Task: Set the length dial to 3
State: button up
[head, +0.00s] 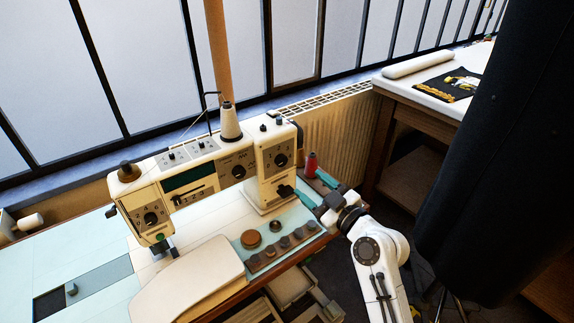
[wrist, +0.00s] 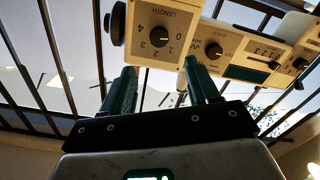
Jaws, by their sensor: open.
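The length dial (head: 281,160) is a dark knob on the cream right-hand column of the sewing machine (head: 205,180). In the wrist view the dial (wrist: 158,37) sits under the word LENGTH, ringed by numbers from 0 to 4. I cannot tell which number its pointer marks. My gripper (head: 308,182) is just right of the column, with its teal fingers reaching toward the machine. In the wrist view my gripper (wrist: 160,82) has its fingers spread apart, empty, with the dial beyond the gap. The fingers do not appear to touch the dial.
A red thread spool (head: 311,163) stands close behind my gripper. A teal mat (head: 308,222) with several small round pieces lies in front of the column. A white thread cone (head: 230,122) stands on the machine. A dark curtain (head: 490,150) hangs at the right.

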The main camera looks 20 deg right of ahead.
aim_at(283, 161)
jog(key=p+x, duration=0.1)
jog(key=x, duration=0.9)
jog(key=shift+w+a, duration=0.1)
jog(key=shift+w, duration=0.25)
jog(key=c, duration=1)
jog(key=shift+c, duration=0.2)
